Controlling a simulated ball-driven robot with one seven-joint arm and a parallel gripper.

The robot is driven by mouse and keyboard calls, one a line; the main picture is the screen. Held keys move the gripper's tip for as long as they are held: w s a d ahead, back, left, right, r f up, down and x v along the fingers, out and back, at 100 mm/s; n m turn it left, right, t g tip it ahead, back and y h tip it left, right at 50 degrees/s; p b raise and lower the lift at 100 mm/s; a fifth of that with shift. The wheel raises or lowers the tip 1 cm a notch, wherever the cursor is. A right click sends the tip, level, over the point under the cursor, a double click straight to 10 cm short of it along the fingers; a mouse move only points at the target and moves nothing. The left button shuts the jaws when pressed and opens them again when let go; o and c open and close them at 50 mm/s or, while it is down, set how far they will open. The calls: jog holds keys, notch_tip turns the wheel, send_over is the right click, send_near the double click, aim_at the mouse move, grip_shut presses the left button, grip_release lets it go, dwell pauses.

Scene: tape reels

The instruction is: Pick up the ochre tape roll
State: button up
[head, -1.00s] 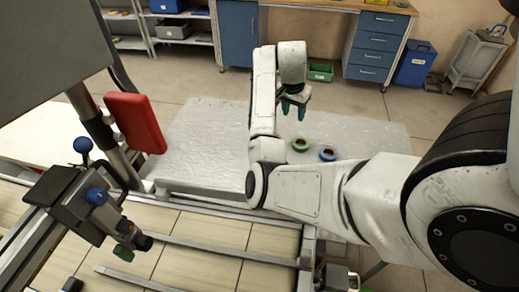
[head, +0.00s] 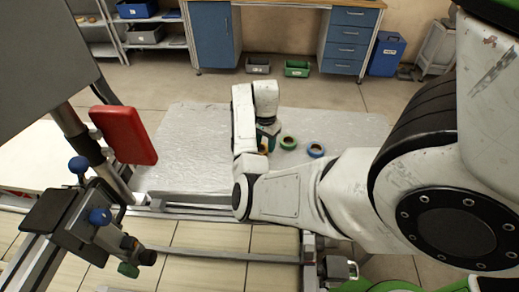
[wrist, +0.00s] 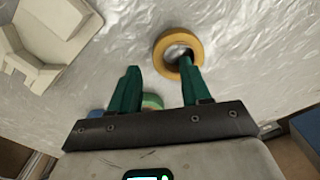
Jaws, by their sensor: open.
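The ochre tape roll (wrist: 159,53) lies flat on the silvery sheet in the wrist view. In the head view only a sliver of it (head: 263,149) shows beside my arm. My gripper (wrist: 160,70) is open and empty, its two green fingers pointing towards the roll. The right fingertip overlaps the roll's hole in the picture; the left fingertip is outside the ring, to its lower left. Whether the fingers touch the roll or sheet I cannot tell. In the head view my gripper (head: 267,132) is low over the sheet, partly hidden.
A green tape roll (head: 288,143) and a blue tape roll (head: 316,150) lie right of my gripper. A red panel (head: 124,135) stands to the left. The silvery sheet (head: 185,135) is bare on its left. Grey and green bins (head: 297,68) stand behind.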

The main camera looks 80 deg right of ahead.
aim_at(265, 151)
jog(key=shift+s+f, duration=0.1)
jog(key=shift+f, duration=1.75)
jog(key=shift+c, duration=0.4)
grip_shut()
